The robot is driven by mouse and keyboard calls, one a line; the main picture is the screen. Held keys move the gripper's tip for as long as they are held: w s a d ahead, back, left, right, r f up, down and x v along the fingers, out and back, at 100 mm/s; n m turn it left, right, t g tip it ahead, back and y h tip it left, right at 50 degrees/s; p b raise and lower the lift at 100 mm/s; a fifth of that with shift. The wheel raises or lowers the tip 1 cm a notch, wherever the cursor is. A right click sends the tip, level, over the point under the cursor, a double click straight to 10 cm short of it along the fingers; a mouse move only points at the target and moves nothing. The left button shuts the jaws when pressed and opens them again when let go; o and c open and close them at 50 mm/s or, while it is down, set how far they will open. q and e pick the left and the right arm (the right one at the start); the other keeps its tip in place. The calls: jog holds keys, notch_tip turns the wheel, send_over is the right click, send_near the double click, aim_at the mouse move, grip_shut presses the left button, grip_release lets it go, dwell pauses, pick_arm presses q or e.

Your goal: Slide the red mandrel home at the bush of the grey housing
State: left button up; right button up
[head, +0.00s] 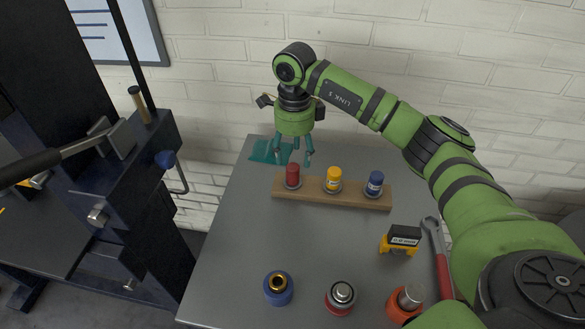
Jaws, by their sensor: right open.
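The red mandrel (292,173) stands upright at the left end of a wooden rack (330,197). My right gripper (294,155) points down, open and empty, just behind the red mandrel and apart from it as far as I can tell. At the table's front stand a blue round part with a gold bush (278,288), a red round part with a silver top (341,297) and an orange part with a grey cylinder (405,303). I cannot tell for certain which is the grey housing. My left gripper is out of view.
A yellow mandrel (333,179) and a blue mandrel (375,184) share the rack. A teal cloth (263,152) lies behind it. A yellow-and-black device (401,239) and a red-handled wrench (440,262) lie at right. The table's left middle (245,235) is clear.

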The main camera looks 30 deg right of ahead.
aim_at(293, 166)
jog(key=shift+s+a+f+p, duration=0.2)
jog(key=shift+f+p, duration=0.25)
jog(key=shift+f, duration=0.1)
jog(key=shift+s+a+f+p, duration=0.2)
jog(key=shift+f+p, duration=0.2)
jog(key=shift+f, duration=0.1)
jog(key=shift+w+f, duration=0.2)
jog(key=shift+f, duration=0.95)
jog(key=shift+d+f, duration=0.1)
jog(key=shift+f, duration=0.15)
grip_shut()
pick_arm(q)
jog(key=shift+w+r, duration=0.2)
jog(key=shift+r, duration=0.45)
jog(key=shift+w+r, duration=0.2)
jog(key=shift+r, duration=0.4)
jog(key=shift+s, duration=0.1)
pick_arm(e)
jog(key=shift+w+r, duration=0.1)
